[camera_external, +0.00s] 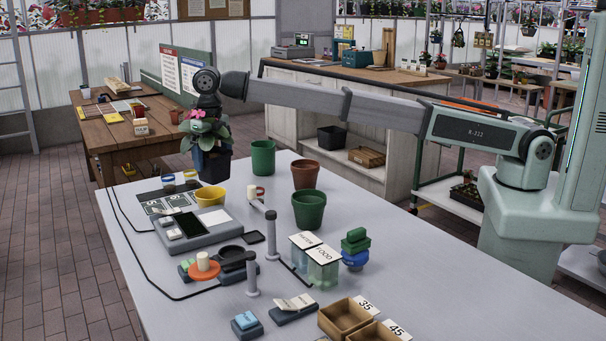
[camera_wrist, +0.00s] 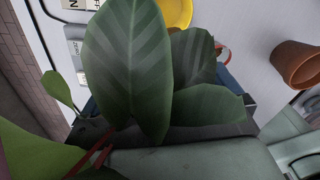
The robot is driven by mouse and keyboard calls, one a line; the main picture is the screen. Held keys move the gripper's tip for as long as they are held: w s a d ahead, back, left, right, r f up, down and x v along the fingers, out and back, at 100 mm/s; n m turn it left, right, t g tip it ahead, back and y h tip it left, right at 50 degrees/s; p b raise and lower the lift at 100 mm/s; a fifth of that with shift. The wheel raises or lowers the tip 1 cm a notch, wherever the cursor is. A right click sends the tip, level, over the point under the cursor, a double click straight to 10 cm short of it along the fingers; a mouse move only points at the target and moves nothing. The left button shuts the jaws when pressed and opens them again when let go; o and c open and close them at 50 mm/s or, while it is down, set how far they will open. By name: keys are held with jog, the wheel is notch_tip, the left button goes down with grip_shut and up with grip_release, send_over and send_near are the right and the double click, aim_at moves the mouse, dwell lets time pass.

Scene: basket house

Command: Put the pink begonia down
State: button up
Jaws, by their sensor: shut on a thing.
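The pink begonia (camera_external: 197,115) has pink flowers and broad green leaves and stands upright in a dark pot (camera_external: 216,168). My gripper (camera_external: 205,132) is shut on it at the far left end of the grey table (camera_external: 380,245). I cannot tell whether the pot's base touches the tabletop. In the wrist view, the begonia's large striped leaves (camera_wrist: 128,65) fill the middle and hide most of the dark pot. The fingertips are hidden by leaves in both views.
A yellow bowl (camera_external: 211,197) is close in front of the pot. A green pot (camera_external: 263,158), a terracotta pot (camera_external: 305,174) and another green pot (camera_external: 309,210) stand to the right. A grey scale-like device (camera_external: 197,236) lies nearer. The table's right side is clear.

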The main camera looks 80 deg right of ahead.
jog(key=s+a+r+n, duration=0.1)
jog(key=s+a+n, duration=0.2)
jog(key=s+a, duration=1.2)
jog(key=s+a+r+n, duration=0.1)
jog(key=s+a+n, duration=0.2)
jog(key=s+a, duration=1.2)
jog(key=s+a+n, duration=0.2)
jog(key=s+a, duration=0.2)
jog(key=s, duration=0.8)
jog(key=s+a+n, duration=0.1)
jog(key=s+a, duration=0.4)
jog(key=s, duration=0.7)
jog(key=s+d+f, duration=0.3)
jog(key=s+d, duration=0.1)
jog(key=d, duration=0.3)
jog(key=shift+n, duration=0.4)
jog(key=shift+w+a+f, duration=0.1)
jog(key=shift+f, duration=2.2)
jog(key=shift+w+a+f, duration=0.1)
jog(key=shift+f, duration=2.2)
jog(key=shift+f, duration=0.15)
